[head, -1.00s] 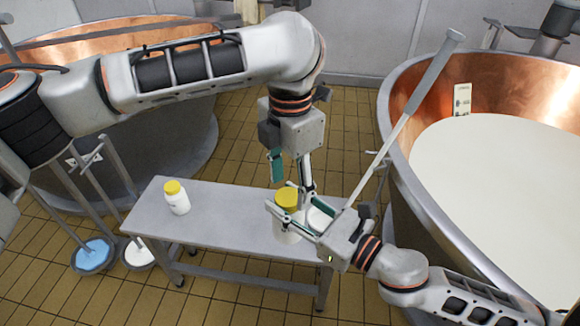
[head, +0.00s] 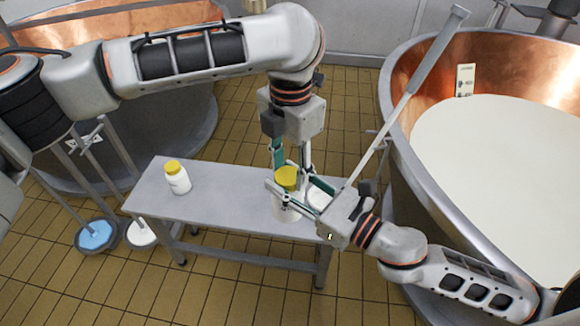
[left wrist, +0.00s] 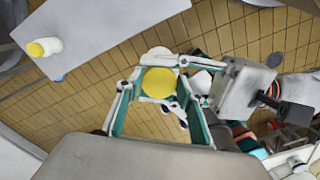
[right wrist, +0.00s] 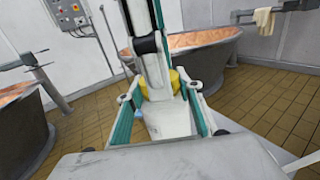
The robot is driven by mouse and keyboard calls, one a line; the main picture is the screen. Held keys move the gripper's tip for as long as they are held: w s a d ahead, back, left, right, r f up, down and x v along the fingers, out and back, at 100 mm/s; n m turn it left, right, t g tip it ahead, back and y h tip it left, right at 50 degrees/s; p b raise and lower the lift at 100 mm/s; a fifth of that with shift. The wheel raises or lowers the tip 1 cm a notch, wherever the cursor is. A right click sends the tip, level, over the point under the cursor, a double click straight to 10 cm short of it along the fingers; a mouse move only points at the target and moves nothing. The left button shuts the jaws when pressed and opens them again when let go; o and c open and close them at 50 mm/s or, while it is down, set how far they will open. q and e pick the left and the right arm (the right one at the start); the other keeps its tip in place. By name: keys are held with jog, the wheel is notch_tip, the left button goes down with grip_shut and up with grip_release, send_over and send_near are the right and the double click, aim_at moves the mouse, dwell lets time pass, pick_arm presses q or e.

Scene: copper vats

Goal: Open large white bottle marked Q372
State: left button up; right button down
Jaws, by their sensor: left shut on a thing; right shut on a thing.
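In the right wrist view the white body (right wrist: 172,120) shows between the fingers, partly hidden by my left gripper. My left gripper (head: 290,168) comes down from above and is shut on the yellow lid. In the left wrist view the lid (left wrist: 160,82) sits between its fingers.
A smaller white bottle with a yellow cap (head: 177,178) stands on the left of the grey bench (head: 228,200). A white round thing (head: 320,197) is partly hidden behind my right gripper. A copper vat of white liquid (head: 490,170) is at right, with a long-handled tool (head: 405,100) before it.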

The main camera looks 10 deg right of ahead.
pick_arm(q)
jog(key=shift+s+n, duration=0.1)
jog(key=shift+n, duration=0.7)
jog(key=o, duration=1.2)
jog(key=shift+o, duration=0.2)
